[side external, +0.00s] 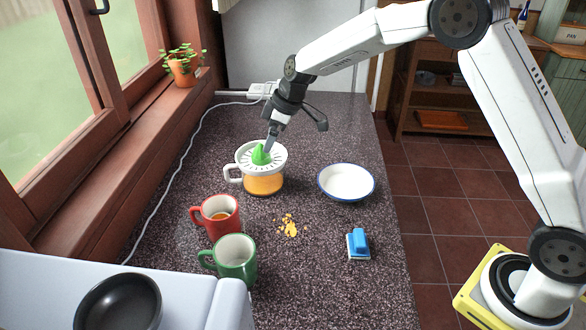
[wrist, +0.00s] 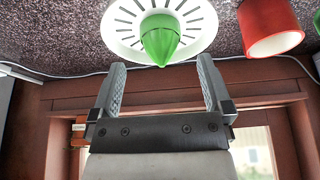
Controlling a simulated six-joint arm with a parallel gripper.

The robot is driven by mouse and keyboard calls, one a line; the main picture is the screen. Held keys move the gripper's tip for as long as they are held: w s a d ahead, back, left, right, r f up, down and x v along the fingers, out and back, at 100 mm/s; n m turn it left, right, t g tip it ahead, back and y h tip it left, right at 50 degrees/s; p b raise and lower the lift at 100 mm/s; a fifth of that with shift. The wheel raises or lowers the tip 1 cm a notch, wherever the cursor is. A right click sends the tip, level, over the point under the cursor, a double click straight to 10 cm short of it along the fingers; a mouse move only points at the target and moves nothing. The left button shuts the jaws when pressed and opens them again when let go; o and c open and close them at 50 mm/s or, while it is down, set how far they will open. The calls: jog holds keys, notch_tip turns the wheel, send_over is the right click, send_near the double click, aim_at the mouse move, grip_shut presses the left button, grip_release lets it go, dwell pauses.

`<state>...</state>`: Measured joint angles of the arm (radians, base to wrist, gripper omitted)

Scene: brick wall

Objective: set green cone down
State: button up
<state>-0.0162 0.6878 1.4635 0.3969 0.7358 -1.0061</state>
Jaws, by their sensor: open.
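The green cone (side external: 259,157) stands point up in the middle of the white slotted disc (side external: 275,151) of the juicer, above its orange base (side external: 263,184). In the wrist view the cone (wrist: 161,38) is centred on the disc (wrist: 203,22). My gripper (side external: 268,146) is open, with its fingertips close to the cone in the side view. In the wrist view the gripper's fingers (wrist: 161,72) are spread wide and empty, and the cone's tip shows between and just beyond them. I cannot tell whether either finger touches the cone.
A red mug (side external: 227,227) and a green mug (side external: 236,265) stand in front of the juicer. A white bowl (side external: 347,182) is to its right. Yellow crumbs (side external: 290,229) and a blue brush (side external: 359,243) lie nearer. A cable (side external: 178,169) runs along the left.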

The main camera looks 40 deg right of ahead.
aim_at(261, 152)
jog(key=shift+a+f, duration=0.1)
jog(key=shift+f, duration=0.1)
jog(key=shift+x, duration=2.5)
jog(key=shift+w, duration=0.1)
jog(key=shift+r, duration=0.1)
jog(key=c, duration=1.3)
